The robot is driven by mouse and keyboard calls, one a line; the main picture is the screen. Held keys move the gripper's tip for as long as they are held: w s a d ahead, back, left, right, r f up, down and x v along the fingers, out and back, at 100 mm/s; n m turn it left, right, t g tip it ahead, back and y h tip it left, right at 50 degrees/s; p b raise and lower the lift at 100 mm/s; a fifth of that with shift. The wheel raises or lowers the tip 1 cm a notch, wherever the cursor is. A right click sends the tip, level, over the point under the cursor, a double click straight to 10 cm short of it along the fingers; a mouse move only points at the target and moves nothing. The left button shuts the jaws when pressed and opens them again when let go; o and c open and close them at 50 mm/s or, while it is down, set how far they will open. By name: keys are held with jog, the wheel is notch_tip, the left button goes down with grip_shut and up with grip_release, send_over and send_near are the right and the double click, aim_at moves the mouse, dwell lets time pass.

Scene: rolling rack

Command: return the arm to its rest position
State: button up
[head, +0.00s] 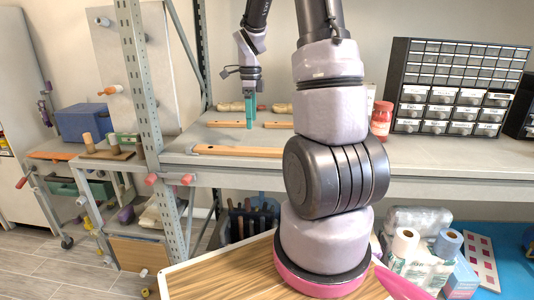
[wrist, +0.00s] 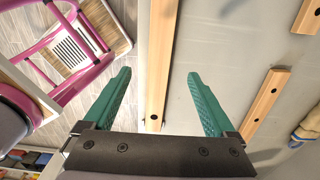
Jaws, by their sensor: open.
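My gripper (head: 249,123) hangs over the grey shelf top (head: 420,160) in the head view, with its teal fingers pointing down. In the wrist view my gripper (wrist: 158,75) has its two teal fingers spread wide apart, with nothing held between them. A long wooden bar (head: 238,151) lies near the front edge of the shelf. In the wrist view this bar (wrist: 162,60) shows below, between the fingers and apart from them. My arm rises from the front and bends over the shelf.
More wooden bars (head: 279,125) lie farther back. A red jar (head: 381,120) and a drawer cabinet (head: 455,88) stand to the right. A grey perforated upright (head: 140,85) rises at the left. Paper rolls (head: 404,243) sit low at the right.

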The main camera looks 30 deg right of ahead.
jog(key=shift+r, duration=0.1)
dwell(0.3)
jog(key=s+a+r+n+t+y, duration=0.1)
jog(key=s+a+r+n+t, duration=0.2)
jog(key=s+r+n, duration=0.6)
jog(key=s+a+r+n+t+y, duration=0.1)
jog(key=s+a+r+n+t, duration=0.3)
jog(key=s+a+r+n, duration=0.4)
jog(key=s+r+n, duration=0.1)
jog(key=s+n, duration=0.2)
jog(key=s, duration=0.1)
jog(key=shift+r+n, duration=0.3)
jog(key=shift+n, duration=0.1)
